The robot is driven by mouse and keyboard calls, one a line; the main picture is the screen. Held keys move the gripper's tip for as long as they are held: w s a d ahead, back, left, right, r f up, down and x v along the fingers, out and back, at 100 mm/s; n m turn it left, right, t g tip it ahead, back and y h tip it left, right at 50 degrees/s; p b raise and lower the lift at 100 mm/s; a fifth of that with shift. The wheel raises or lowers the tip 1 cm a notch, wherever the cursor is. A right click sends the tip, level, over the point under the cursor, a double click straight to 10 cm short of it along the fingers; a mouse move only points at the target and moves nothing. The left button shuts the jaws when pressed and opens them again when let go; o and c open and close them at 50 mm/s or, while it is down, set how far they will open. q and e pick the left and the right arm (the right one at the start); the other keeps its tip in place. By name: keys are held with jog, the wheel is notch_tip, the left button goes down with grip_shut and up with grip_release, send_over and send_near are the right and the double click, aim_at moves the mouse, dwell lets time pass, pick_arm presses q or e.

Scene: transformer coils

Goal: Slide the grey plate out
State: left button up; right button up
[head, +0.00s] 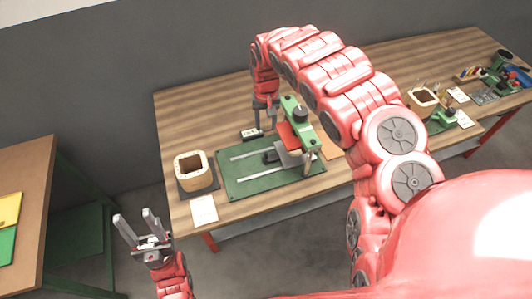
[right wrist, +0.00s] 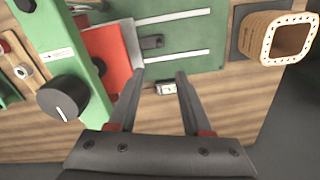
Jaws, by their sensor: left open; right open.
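The grey plate (head: 289,157) sits on the green slotted base (head: 238,186), partly under a red block (head: 287,136) at the green press (head: 297,112). In the right wrist view, the grey plate (right wrist: 131,37) shows as a thin strip beside the red block (right wrist: 107,56). My right gripper (head: 266,112) is open and empty behind the base. In the right wrist view, its fingertips (right wrist: 160,77) are spread, with the left one close to the plate's near corner; contact cannot be told. My left gripper (head: 138,226) is open and empty, off the table's front left.
A small meter (head: 250,134) lies behind the base, close to my right fingers. A square wooden coil (head: 193,169) stands left of the base, with a white card (head: 204,209) before it. A black knob (right wrist: 64,97) tops the press.

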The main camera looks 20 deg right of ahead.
jog(key=b, duration=0.5)
send_near(266, 153)
notch_tip(266, 153, down, 9)
jog(key=p, duration=0.2)
jog(key=shift+a+r+p, duration=0.1)
jog(key=shift+r+p, duration=0.1)
jog(key=shift+p, duration=0.2)
jog(key=shift+s+f, duration=0.1)
jog(key=shift+f, duration=0.7)
grip_shut()
